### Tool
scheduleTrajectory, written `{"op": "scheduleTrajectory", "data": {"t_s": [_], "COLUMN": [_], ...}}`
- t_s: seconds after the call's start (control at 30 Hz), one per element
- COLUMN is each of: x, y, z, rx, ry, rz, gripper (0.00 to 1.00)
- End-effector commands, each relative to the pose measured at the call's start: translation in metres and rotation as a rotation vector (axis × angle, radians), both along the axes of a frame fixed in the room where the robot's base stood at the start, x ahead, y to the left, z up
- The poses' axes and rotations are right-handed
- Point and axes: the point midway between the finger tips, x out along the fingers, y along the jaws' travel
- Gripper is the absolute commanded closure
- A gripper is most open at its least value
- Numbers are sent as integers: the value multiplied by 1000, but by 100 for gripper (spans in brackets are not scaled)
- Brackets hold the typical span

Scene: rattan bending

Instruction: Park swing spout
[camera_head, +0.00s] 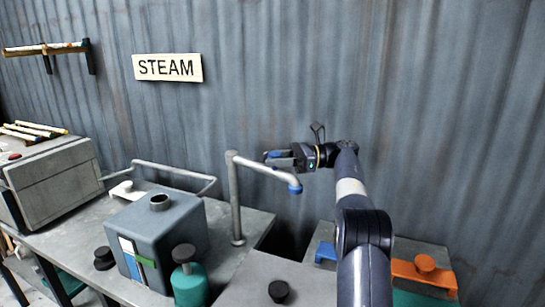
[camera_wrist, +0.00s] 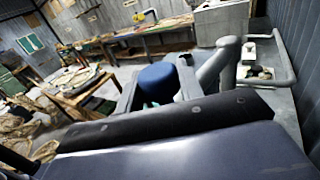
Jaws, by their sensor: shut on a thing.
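The swing spout (camera_head: 236,195) is a grey upright pipe on the bench with a bent arm reaching right and slightly down, ending in a blue tip (camera_head: 295,188). My gripper (camera_head: 276,158) is at the spout arm, just above and left of the blue tip in the head view. In the wrist view, a round blue piece (camera_wrist: 158,83) sits between the two fingers, and the grey spout pipe (camera_wrist: 216,64) runs just right of them. The jaws are shut on that blue piece. The piece's join to the pipe is hidden.
A grey-blue tank (camera_head: 155,240) with an open neck stands left of the spout. A teal bottle (camera_head: 188,285) and black knobs are in front. A thin pipe (camera_head: 185,168) runs behind the tank. A dark gap lies right of the spout, before an orange-handled lid (camera_head: 425,275). The corrugated wall is close behind.

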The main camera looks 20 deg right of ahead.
Motion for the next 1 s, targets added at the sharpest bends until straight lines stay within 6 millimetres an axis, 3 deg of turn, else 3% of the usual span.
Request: {"op": "scheduleTrajectory", "data": {"t_s": [0.23, 0.27, 0.5, 0.8, 1.0], "x": [0, 0, 0, 0, -3], "y": [2, 2, 1, -3, -26], "z": [2, 1, 0, -1, -2], "rx": [1, 1, 0, 0, 0], "ry": [-3, -3, 0, 1, 0], "rz": [3, 3, 2, 2, -1], "gripper": [100, 63, 44, 44, 44]}}
